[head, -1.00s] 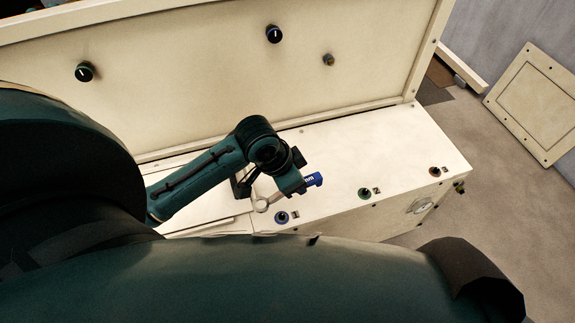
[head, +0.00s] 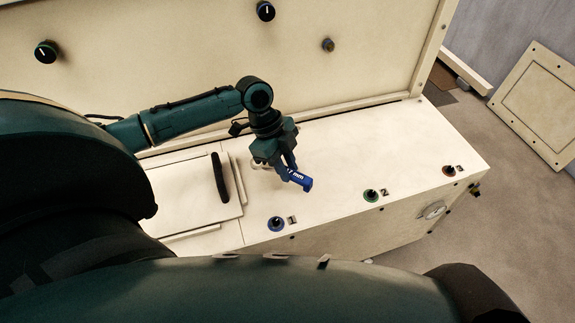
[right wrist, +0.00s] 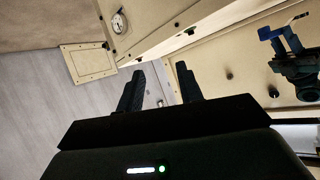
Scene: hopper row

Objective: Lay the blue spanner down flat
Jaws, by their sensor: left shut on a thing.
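The blue spanner (head: 299,180) has a blue handle marked in mm and a bright metal end, which shows partly behind the fingers. My left gripper (head: 288,166) is shut on it, over the cream bench top. I cannot tell whether the spanner touches the top. In the right wrist view, the spanner (right wrist: 270,33) sticks out from my left gripper (right wrist: 288,42), its metal end pointing to the upper right. My right gripper (right wrist: 160,88) is open and empty, away from the spanner; it is not clear in the head view.
The cream bench top (head: 335,150) has a blue knob (head: 276,223), a green knob (head: 371,195) and a red knob (head: 449,171) along its front. A hatch with a black handle (head: 220,177) lies to the left. An upright panel (head: 200,60) stands behind.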

